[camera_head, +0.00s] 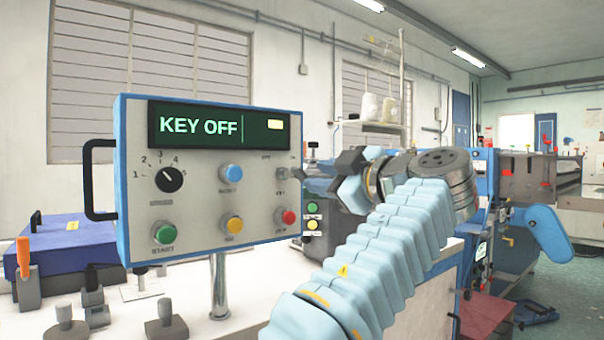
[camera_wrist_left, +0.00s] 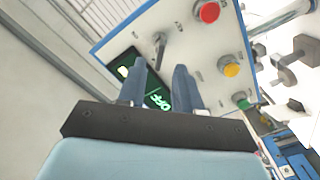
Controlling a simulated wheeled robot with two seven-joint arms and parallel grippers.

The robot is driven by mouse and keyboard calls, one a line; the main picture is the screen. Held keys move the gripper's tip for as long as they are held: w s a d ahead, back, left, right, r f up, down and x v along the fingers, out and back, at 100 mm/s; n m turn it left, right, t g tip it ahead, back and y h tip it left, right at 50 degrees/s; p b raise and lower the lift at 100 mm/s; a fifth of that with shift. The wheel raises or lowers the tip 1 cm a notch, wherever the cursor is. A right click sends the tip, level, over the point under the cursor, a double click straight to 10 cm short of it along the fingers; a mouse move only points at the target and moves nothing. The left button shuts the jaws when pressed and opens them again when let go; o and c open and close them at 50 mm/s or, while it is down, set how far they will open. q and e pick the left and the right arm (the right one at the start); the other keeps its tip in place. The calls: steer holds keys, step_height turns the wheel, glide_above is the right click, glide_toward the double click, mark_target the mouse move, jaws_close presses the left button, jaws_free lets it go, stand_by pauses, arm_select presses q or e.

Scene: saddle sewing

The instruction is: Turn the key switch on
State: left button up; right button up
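The control panel (camera_head: 205,215) is a grey box with a blue frame, and its display (camera_head: 205,126) reads KEY OFF. The key switch (camera_head: 282,174) is a small grey metal part near the panel's right edge. It shows in the left wrist view as a grey lever (camera_wrist_left: 160,43). My left gripper (camera_head: 312,176) comes at the panel from the right. In the left wrist view its two blue-grey fingers (camera_wrist_left: 160,67) are apart, with the key just beyond and between their tips. Contact with the key cannot be told. My right gripper is not in view.
The panel also carries a black rotary dial (camera_head: 169,179), a blue button (camera_head: 230,173), a yellow button (camera_head: 232,224), a red button (camera_head: 288,217) and a green button (camera_head: 165,233). A black handle (camera_head: 90,180) sticks out at its left. Several clamps stand on the white table (camera_head: 255,292).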

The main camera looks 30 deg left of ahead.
mark_target(306, 176)
arm_select(q)
steer(key=p+x, duration=0.1)
steer(key=x, duration=0.5)
steer(key=shift+w+a, duration=0.1)
jaws_close()
